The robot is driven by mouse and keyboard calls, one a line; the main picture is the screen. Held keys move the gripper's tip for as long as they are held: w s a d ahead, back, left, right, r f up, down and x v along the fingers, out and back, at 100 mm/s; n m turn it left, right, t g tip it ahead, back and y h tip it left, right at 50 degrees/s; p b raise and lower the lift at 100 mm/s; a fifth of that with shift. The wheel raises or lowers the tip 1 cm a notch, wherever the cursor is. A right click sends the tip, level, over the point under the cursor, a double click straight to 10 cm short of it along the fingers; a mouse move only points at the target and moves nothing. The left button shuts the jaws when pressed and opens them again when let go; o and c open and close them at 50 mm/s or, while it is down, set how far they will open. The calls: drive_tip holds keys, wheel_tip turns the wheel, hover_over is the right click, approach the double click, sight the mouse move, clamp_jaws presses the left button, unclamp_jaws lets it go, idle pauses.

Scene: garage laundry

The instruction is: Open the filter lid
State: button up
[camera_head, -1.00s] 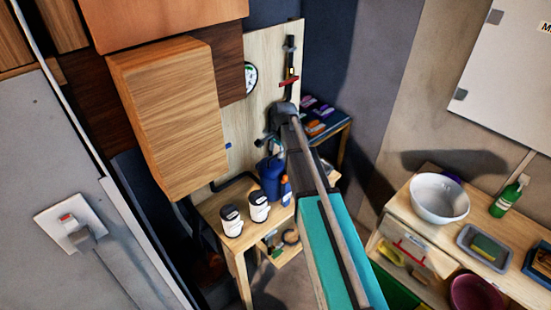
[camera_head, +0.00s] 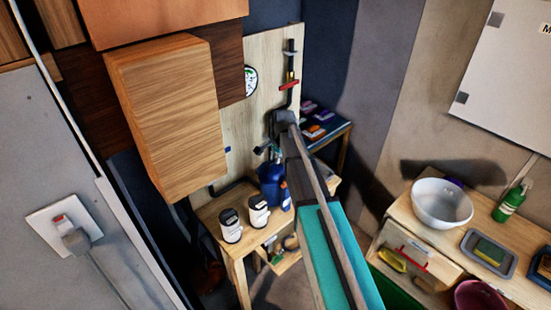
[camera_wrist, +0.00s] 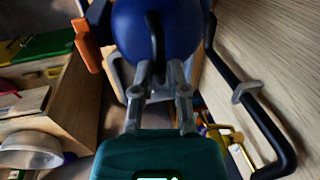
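The blue rounded filter body (camera_wrist: 158,28) fills the top middle of the wrist view, with a dark upright handle (camera_wrist: 154,38) on it. My gripper (camera_wrist: 158,66) points at it with its two grey fingers apart, one either side of the handle's line. I cannot tell whether the fingers touch the blue surface. In the head view the blue filter (camera_head: 271,182) stands at the wooden bench, partly behind my arm. My gripper (camera_head: 263,149) is just above it, small and partly hidden. The lid's edge is not clear.
Two white containers with dark lids (camera_head: 244,218) stand left of the filter on the bench. A black pipe (camera_wrist: 252,100) runs close on the right along the wooden board. An orange part (camera_wrist: 90,40) is close on the left. A wooden cabinet (camera_head: 165,120) projects at left.

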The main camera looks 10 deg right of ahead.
clamp_jaws()
drive_tip(key=shift+w+a+r+g+p, duration=0.4)
drive_tip(key=shift+w+r+g+p, duration=0.2)
drive_tip(key=shift+w+p, duration=0.1)
drive_tip(key=shift+w+a+r+h+p, duration=0.3)
drive_tip(key=shift+w+r+p, duration=0.1)
drive_tip(key=shift+w, duration=0.1)
drive_tip(key=w+a, duration=0.4)
drive_tip(key=w, duration=0.4)
drive_tip(key=shift+a, duration=0.35)
drive_tip(key=o, duration=0.6)
unclamp_jaws()
drive_tip(key=shift+w, duration=0.1)
